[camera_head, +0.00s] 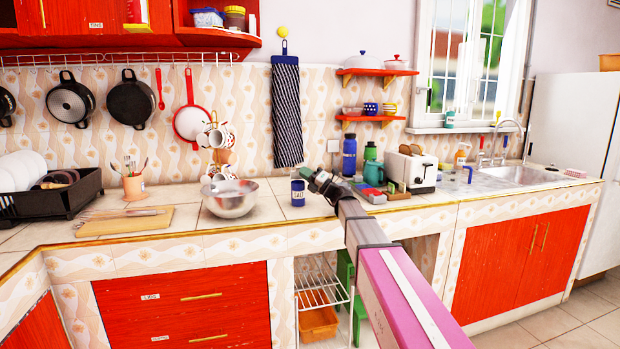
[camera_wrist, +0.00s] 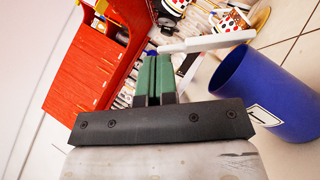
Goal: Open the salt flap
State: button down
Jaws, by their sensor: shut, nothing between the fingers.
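The blue salt container (camera_head: 298,193), with a white label, stands upright on the counter between the metal bowl and my gripper (camera_head: 316,180). In the wrist view the container (camera_wrist: 285,110) is at the right, and its round mouth looks open and dark inside. A pale grey-white flat piece with a narrow end (camera_wrist: 215,42) lies edge-on beside the rim; it looks like the flap, raised off the mouth. My gripper (camera_wrist: 153,72) has green fingers pressed together and empty, their tips close to the narrow end of that piece. I cannot tell whether they touch.
A metal bowl (camera_head: 230,198) and a mug tree (camera_head: 217,140) stand left of the container. A blue bottle (camera_head: 349,156), a green kettle (camera_head: 373,174) and a toaster (camera_head: 412,168) stand to the right. A striped cloth (camera_head: 287,112) hangs behind. The counter in front of the container is clear.

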dwell(0.3)
jog(key=w+r, duration=0.2)
jog(key=w, duration=0.1)
jog(key=shift+a+r, duration=0.3)
jog(key=shift+s, duration=0.15)
jog(key=shift+s+d, duration=0.1)
jog(key=shift+d, duration=0.05)
